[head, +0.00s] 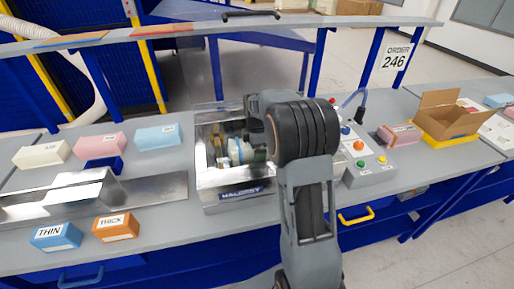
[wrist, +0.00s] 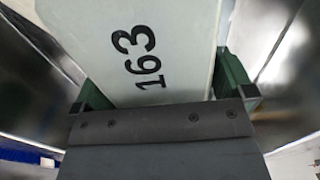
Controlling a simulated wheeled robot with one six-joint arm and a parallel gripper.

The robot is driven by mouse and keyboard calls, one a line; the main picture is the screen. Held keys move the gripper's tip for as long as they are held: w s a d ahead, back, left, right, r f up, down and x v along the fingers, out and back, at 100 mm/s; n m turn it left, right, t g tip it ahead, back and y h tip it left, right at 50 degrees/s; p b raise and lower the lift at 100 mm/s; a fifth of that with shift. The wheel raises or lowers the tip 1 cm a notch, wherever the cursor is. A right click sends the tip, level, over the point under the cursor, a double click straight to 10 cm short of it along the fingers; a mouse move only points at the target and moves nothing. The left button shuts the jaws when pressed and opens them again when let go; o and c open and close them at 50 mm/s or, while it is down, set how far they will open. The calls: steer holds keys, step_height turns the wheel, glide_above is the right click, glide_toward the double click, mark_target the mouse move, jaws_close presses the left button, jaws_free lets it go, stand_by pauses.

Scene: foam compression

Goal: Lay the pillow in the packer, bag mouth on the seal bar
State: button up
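The pillow (wrist: 130,35), a pale white slab marked 163, fills the top middle of the wrist view. My gripper (wrist: 163,88) has its green fingers against the two sides of the pillow and appears closed on it. In the head view the packer (head: 208,192) is an open shiny metal box on the bench, with my arm reaching over and into it. Shiny metal walls flank the pillow in the wrist view. My arm hides much of the packer's inside. I cannot make out the bag mouth or the seal bar.
A button panel (head: 363,171) stands right of the packer. Foam blocks in cream (head: 42,154), pink (head: 101,145) and blue (head: 158,137) lie at left, behind a metal ramp (head: 145,190). THIN (head: 57,237) and THICK (head: 115,227) blocks lie in front. An open carton (head: 450,122) stands at right.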

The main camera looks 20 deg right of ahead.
step_height(320, 180, up, 12)
steer(key=s+a+m, duration=0.2)
steer(key=s, duration=0.2)
steer(key=s+a+r+m+t, duration=0.1)
steer(key=s+a+m, duration=0.1)
steer(key=s+m, duration=0.1)
steer(key=s+a+m+t, duration=0.1)
steer(key=s+a+m, duration=0.2)
steer(key=s, duration=0.1)
steer(key=shift+s+a+r, duration=0.1)
steer(key=shift+s+r, duration=0.2)
steer(key=shift+s, duration=0.05)
steer(key=s+a+f+m+t, duration=0.2)
steer(key=s+f+m, duration=0.3)
steer(key=s, duration=0.5)
steer(key=a+m, duration=0.1)
steer(key=m, duration=0.1)
steer(key=shift+s+a+f+m, duration=0.15)
steer(key=shift+m, duration=0.25)
steer(key=shift+c, duration=0.5)
